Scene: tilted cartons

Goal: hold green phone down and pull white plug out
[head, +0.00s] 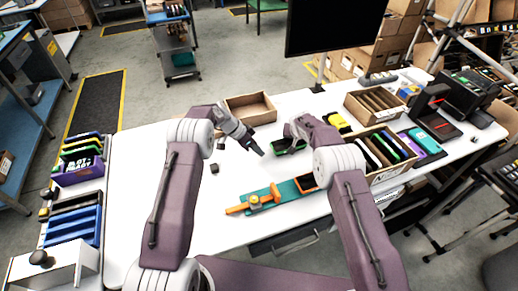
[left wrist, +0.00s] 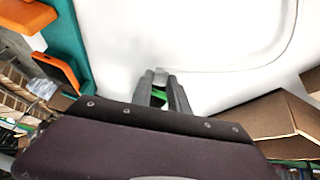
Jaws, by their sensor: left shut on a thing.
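The green phone (head: 289,150) shows in the head view as a dark slab with a green edge on the white table, partly hidden by my right forearm. My left gripper (head: 259,152) is low over the table just left of it. In the left wrist view my left gripper (left wrist: 162,84) is shut on the small white plug (left wrist: 160,75) at its fingertips. A white cable (left wrist: 245,68) curves away from there. A bit of green shows between the fingers. My right gripper is by the phone, its fingers hidden behind its own arm.
An open carton (head: 250,106) stands behind, and divided cartons (head: 375,103) stand right.

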